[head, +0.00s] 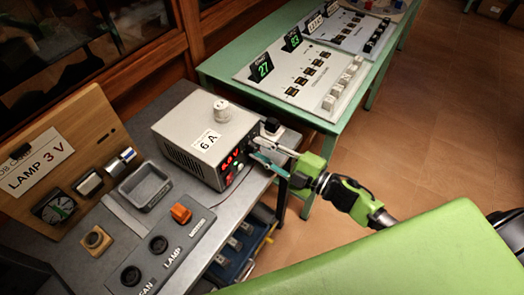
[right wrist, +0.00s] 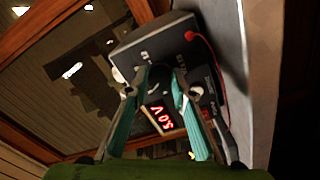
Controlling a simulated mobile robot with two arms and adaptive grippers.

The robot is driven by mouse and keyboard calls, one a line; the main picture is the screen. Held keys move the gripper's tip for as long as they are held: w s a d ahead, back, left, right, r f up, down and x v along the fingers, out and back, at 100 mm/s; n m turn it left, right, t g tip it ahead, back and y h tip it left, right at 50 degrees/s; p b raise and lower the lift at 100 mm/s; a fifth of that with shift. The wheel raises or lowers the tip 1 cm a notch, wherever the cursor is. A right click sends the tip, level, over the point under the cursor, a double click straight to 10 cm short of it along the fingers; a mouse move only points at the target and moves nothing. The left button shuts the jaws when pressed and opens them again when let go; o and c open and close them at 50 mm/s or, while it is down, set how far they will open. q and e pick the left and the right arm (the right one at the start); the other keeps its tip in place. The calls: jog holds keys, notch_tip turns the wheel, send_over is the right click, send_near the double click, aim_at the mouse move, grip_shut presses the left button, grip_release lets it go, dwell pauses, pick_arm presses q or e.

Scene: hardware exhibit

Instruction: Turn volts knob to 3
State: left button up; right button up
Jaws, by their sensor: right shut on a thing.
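The grey power supply box (head: 205,135) stands on the bench in the head view, with a "6 A" label on top. Its red display (head: 229,161) is small there; in the right wrist view the display (right wrist: 160,118) seems to read 5.0 V. My right gripper (head: 257,148) is at the box's front face, beside the display. In the right wrist view its teal fingers are shut on a dark knob (right wrist: 162,74), taken as the volts knob, mostly hidden between the fingertips. The knob's pointer and scale cannot be made out. My left gripper is not in view.
A wooden board (head: 103,125) with a "LAMP 3 V" card stands at the left. A grey tray (head: 145,185) and a switch panel with an orange switch (head: 181,213) lie on the bench. A green table (head: 222,66) with display panels stands behind. Floor is clear at the right.

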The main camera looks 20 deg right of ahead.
jog(key=n+b, duration=0.1)
jog(key=n, duration=0.4)
jog(key=shift+n+b, duration=0.3)
jog(key=shift+b, duration=0.1)
jog(key=shift+r+n+b, duration=0.1)
jog(key=shift+n+b, duration=0.75)
jog(key=shift+n, duration=1.25)
jog(key=o, duration=1.1)
jog(key=shift+s+d, duration=0.1)
jog(key=shift+s, duration=0.05)
jog(key=v, duration=1.1)
jog(key=shift+s+d, duration=0.25)
jog(key=shift+s, duration=0.05)
